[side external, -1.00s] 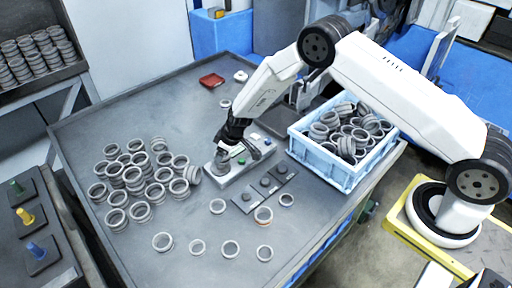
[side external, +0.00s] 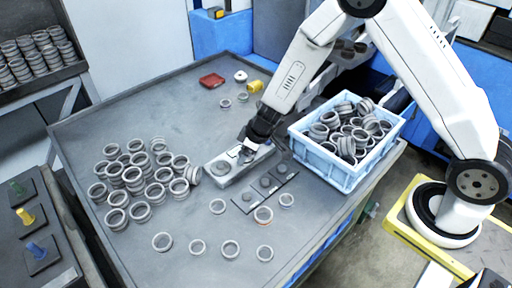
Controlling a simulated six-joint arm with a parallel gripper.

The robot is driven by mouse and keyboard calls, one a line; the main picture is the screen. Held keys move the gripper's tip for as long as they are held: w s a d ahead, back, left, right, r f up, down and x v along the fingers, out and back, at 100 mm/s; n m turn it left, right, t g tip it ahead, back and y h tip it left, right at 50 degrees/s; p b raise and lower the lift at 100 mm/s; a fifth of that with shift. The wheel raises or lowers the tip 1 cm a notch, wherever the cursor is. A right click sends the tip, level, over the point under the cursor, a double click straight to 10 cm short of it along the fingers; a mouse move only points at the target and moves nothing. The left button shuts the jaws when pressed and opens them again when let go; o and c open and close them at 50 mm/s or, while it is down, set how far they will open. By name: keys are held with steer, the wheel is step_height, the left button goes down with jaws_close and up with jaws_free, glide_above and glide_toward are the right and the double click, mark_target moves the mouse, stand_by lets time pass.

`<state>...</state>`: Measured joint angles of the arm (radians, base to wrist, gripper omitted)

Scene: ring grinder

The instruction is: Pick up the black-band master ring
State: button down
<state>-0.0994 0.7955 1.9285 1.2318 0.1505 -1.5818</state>
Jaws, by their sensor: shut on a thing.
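My gripper (side external: 246,154) is at the right part of the grey gauge block (side external: 214,178). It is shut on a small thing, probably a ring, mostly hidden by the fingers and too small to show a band. A round dark seat (side external: 222,168) on the block's left part is in plain view. I cannot pick out a black band on any loose ring. A ring with an orange band (side external: 263,222) lies on the table in front of the dark pads (side external: 240,204).
Many grey rings (side external: 132,176) are heaped at the left, with several loose ones along the front. A light-blue crate (side external: 322,167) full of rings stands close to the right. A red tray (side external: 211,81) and a yellow object (side external: 255,87) are at the back. The table's back left is clear.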

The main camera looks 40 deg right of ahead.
mark_target(263, 181)
steer(key=shift+s+d+r, duration=0.1)
steer(key=shift+s+r, duration=0.15)
steer(key=shift+s, duration=0.25)
steer(key=shift+s+r, duration=0.2)
steer(key=shift+s, duration=0.3)
steer(key=d+f+n, duration=0.1)
steer(key=d+f, duration=0.1)
steer(key=f, duration=0.1)
steer(key=d+f+n+g+y, duration=0.1)
steer(key=d+f+n, duration=0.1)
steer(key=f, duration=0.1)
steer(key=d+f+n, duration=0.1)
steer(key=f+n, duration=0.1)
steer(key=f, duration=0.2)
steer(key=shift+w+d+y, duration=0.15)
steer(key=shift+d+y, duration=0.15)
steer(key=shift+d, duration=0.1)
steer(key=shift+d+f+n+g, duration=0.3)
steer(key=shift+d+f+n, duration=0.05)
steer(key=shift+f+n, duration=0.25)
steer(key=shift+f, duration=0.15)
steer(key=shift+f, duration=2.2)
